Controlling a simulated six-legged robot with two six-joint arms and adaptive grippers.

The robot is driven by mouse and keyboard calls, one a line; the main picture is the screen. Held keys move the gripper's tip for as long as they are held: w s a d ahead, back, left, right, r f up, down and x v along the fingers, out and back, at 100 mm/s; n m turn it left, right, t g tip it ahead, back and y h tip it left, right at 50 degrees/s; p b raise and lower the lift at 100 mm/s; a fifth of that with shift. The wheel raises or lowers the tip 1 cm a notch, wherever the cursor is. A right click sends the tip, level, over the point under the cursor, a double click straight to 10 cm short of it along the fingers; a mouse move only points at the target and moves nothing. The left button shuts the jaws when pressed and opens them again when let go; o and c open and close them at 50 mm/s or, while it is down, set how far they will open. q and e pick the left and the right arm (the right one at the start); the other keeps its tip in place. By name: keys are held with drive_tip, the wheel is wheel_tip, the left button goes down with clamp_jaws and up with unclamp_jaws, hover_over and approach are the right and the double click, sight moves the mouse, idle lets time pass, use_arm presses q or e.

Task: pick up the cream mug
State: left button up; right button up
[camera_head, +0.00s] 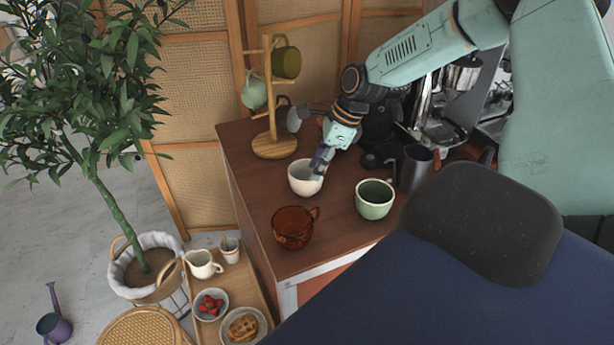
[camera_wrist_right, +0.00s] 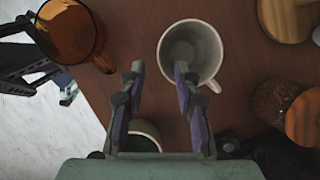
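The cream mug (camera_head: 302,186) stands upright and empty on the brown cart top. In the right wrist view the mug (camera_wrist_right: 208,48) lies just beyond the fingertips, its handle pointing lower right. My right gripper (camera_head: 319,164) is at the mug's right rim, partly covering it in the head view.
An amber glass mug (camera_head: 292,228) and a green mug (camera_head: 374,199) stand close by on the cart top. A wooden mug tree (camera_head: 275,145) stands behind, a dark grey cup (camera_head: 415,167) to the right. A lower tray holds a cream pitcher (camera_head: 202,265) and food bowls.

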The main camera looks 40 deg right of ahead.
sight(308, 182)
drive_tip(key=b+x, duration=0.1)
drive_tip(key=x, duration=0.1)
drive_tip(key=b+x, duration=0.2)
drive_tip(key=x, duration=0.1)
drive_tip(key=shift+w+d+f, duration=0.1)
drive_tip(key=shift+d+f, duration=0.15)
drive_tip(key=shift+f, duration=0.15)
drive_tip(key=shift+a+f, duration=0.1)
drive_tip(key=shift+f, duration=0.15)
drive_tip(key=shift+a+r, duration=0.35)
drive_tip(key=shift+a, duration=0.1)
drive_tip(key=shift+d+f, duration=0.3)
drive_tip(key=shift+d, duration=0.05)
drive_tip(key=c, duration=0.5)
drive_tip(key=shift+c, duration=0.6)
drive_tip(key=shift+a+r, duration=0.2)
drive_tip(key=shift+a, duration=0.05)
clamp_jaws()
drive_tip(key=shift+w+d+f, duration=0.1)
drive_tip(key=shift+d, duration=0.1)
